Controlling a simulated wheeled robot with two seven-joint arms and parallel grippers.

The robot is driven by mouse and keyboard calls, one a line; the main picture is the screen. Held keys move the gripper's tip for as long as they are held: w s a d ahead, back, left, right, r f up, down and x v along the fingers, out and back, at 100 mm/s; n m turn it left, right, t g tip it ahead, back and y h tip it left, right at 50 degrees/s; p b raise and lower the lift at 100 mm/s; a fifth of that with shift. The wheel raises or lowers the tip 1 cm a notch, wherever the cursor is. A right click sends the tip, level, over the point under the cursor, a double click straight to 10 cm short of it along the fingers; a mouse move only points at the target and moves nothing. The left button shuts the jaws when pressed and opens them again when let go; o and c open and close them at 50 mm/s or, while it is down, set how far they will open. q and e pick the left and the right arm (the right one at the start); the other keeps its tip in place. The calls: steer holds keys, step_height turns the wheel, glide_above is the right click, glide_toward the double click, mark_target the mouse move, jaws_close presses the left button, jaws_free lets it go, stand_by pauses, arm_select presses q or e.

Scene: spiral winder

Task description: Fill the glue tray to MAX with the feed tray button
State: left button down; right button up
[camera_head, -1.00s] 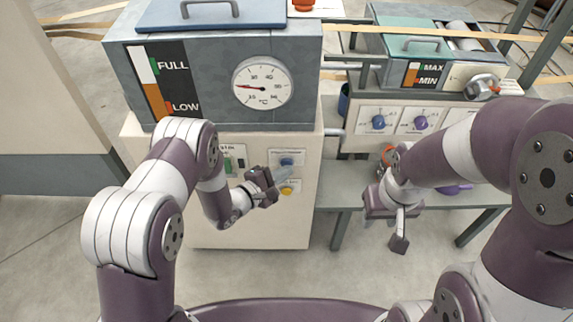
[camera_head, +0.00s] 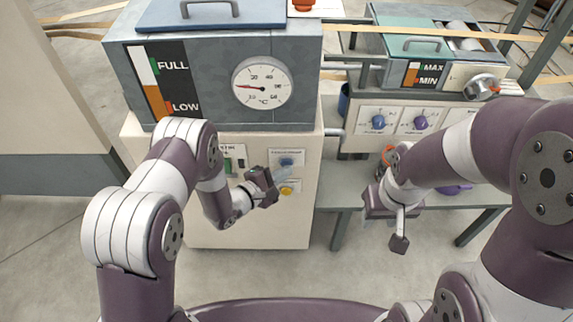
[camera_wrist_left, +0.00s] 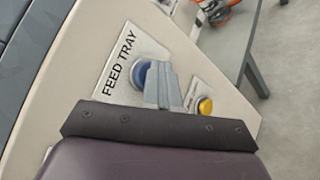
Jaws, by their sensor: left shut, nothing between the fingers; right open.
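The blue feed tray button (camera_head: 287,161) is on the cream front panel under the tank. In the left wrist view the blue button (camera_wrist_left: 139,74) sits beside the FEED TRAY label (camera_wrist_left: 119,64). My left gripper (camera_head: 287,178) is shut and empty, its fingertips (camera_wrist_left: 163,80) overlapping the button's right edge; I cannot tell whether they touch it. The glue tray unit (camera_head: 446,75) is at the upper right; its MAX/MIN gauge (camera_head: 411,73) shows an orange bar below a white top, the exact level too small to read. My right gripper (camera_head: 390,215) is open and empty.
A yellow button (camera_head: 287,189) is just below the blue one, also in the left wrist view (camera_wrist_left: 205,106). The grey tank (camera_head: 200,95) has a FULL/LOW gauge and a dial. Blue and purple knobs (camera_head: 420,122) are on the right panel. Open floor lies below.

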stand_by(0.8)
arm_select(q)
steer(key=shift+s+p, duration=0.4)
steer(key=shift+s, duration=0.45)
steer(key=shift+s+p, duration=0.85)
steer(key=shift+s, duration=1.7)
